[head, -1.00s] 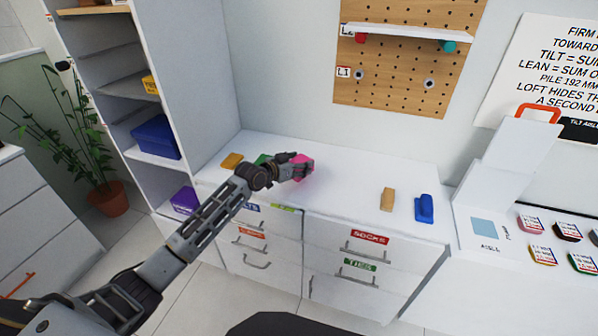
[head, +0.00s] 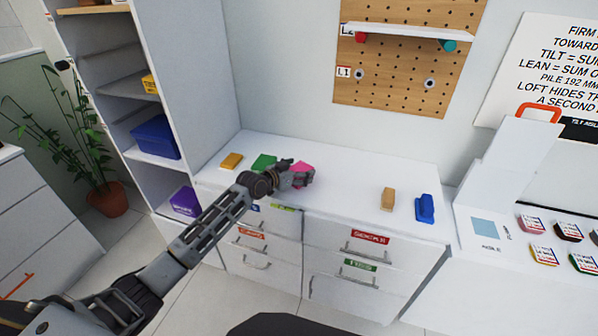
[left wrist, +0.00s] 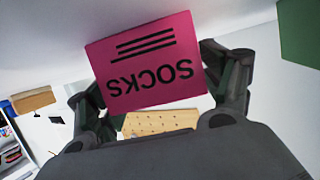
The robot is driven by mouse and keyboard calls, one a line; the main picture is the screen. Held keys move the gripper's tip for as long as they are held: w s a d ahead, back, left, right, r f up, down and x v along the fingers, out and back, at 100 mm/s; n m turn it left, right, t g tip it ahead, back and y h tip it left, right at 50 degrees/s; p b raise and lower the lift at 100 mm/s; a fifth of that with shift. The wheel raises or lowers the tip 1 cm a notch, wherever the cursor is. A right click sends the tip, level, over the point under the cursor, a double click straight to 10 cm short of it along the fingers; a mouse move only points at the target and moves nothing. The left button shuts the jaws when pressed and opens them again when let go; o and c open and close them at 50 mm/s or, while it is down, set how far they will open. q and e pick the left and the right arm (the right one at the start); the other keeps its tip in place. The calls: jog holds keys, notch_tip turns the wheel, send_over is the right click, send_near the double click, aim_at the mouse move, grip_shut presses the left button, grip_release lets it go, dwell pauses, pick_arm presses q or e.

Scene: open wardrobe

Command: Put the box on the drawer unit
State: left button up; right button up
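A pink box (head: 302,166) lies on the white top of the drawer unit (head: 350,172), toward its left half. In the left wrist view the pink box (left wrist: 148,65) shows the upside-down word SOCKS and black lines. My left gripper (head: 308,178) is just in front of it and partly hides it in the head view. In the left wrist view my left gripper's fingers (left wrist: 158,95) are spread on either side of the box and look open. Whether a fingertip still touches it is unclear. My right gripper is not in view.
Yellow (head: 231,161) and green (head: 263,161) boxes lie left of the pink one. A tan block (head: 388,199) and a blue item (head: 425,208) stand at the right. The top between is clear. A shelf at left holds a blue bin (head: 156,137). A pegboard (head: 410,60) hangs behind.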

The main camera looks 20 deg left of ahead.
pick_arm(q)
jog(key=shift+r, duration=0.15)
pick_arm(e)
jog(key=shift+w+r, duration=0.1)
pick_arm(q)
jog(key=shift+s+a+r, duration=0.2)
jog(key=shift+s+a, duration=0.1)
jog(key=shift+s, duration=0.35)
jog(key=shift+v, duration=1.25)
jog(key=v, duration=0.3)
jog(key=shift+s+a+p, duration=0.1)
jog(key=shift+s+p, duration=0.05)
jog(key=shift+p, duration=0.25)
jog(key=shift+v, duration=1.75)
jog(key=shift+s+a+r, duration=0.2)
jog(key=shift+s+r, duration=0.1)
jog(key=shift+s, duration=0.2)
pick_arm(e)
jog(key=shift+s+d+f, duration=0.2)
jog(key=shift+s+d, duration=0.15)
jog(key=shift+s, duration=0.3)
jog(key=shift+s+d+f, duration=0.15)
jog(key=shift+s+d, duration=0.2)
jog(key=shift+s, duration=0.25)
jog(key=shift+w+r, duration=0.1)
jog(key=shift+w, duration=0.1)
